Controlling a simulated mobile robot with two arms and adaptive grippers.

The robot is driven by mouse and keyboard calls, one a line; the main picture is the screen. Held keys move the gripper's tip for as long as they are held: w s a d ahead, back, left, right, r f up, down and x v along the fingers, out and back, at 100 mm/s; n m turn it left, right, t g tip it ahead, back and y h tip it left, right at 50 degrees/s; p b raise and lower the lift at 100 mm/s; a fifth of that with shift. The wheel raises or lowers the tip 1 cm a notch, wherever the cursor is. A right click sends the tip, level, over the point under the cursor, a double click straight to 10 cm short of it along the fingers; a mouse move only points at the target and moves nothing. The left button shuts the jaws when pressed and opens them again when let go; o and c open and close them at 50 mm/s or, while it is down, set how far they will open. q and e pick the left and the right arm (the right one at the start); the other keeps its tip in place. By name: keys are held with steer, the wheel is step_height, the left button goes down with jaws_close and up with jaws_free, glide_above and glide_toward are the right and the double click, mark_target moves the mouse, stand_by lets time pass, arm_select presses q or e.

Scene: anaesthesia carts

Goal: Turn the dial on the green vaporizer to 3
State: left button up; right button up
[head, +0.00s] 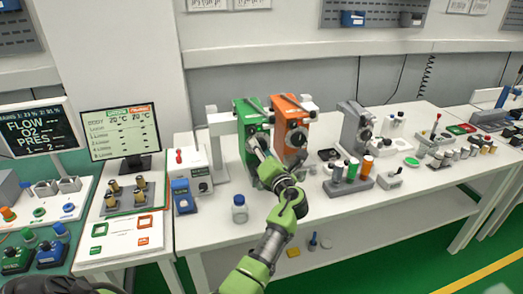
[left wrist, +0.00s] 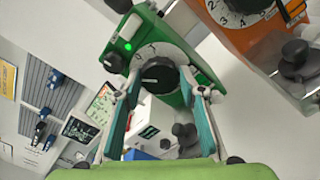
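The green vaporizer (head: 248,122) stands on the white bench beside the orange vaporizer (head: 291,125). My left gripper (head: 260,153) is at the front of the green vaporizer and hides its dial in the head view. In the left wrist view the green vaporizer (left wrist: 122,48) carries a black dial (left wrist: 158,75) on a white numbered scale, with a lit green lamp beside it. My left gripper (left wrist: 163,96) is open, its two teal fingers on either side of the dial with gaps to it. The number at the dial's mark is too small to read. My right gripper is not in view.
The orange vaporizer's numbered dial (left wrist: 245,8) is close on the right. A grey device (head: 355,128) and a block of coloured vials (head: 348,178) stand to the right. A small bottle (head: 239,209) and a blue box (head: 182,196) are at the bench's front left.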

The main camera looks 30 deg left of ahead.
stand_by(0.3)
arm_select(q)
steer(key=shift+n, duration=0.3)
steer(key=n+p, duration=0.1)
steer(key=n, duration=0.1)
steer(key=shift+n, duration=0.3)
steer(key=n, duration=0.3)
steer(key=shift+h, duration=0.3)
steer(key=n+b, duration=0.1)
steer(key=n, duration=0.2)
steer(key=shift+s+f+n+t, duration=0.1)
steer(key=shift+f+n+t, duration=0.05)
steer(key=shift+n+t, duration=0.2)
steer(key=shift+n+b, duration=0.8)
steer(key=shift+n, duration=0.85)
steer(key=o, duration=0.8)
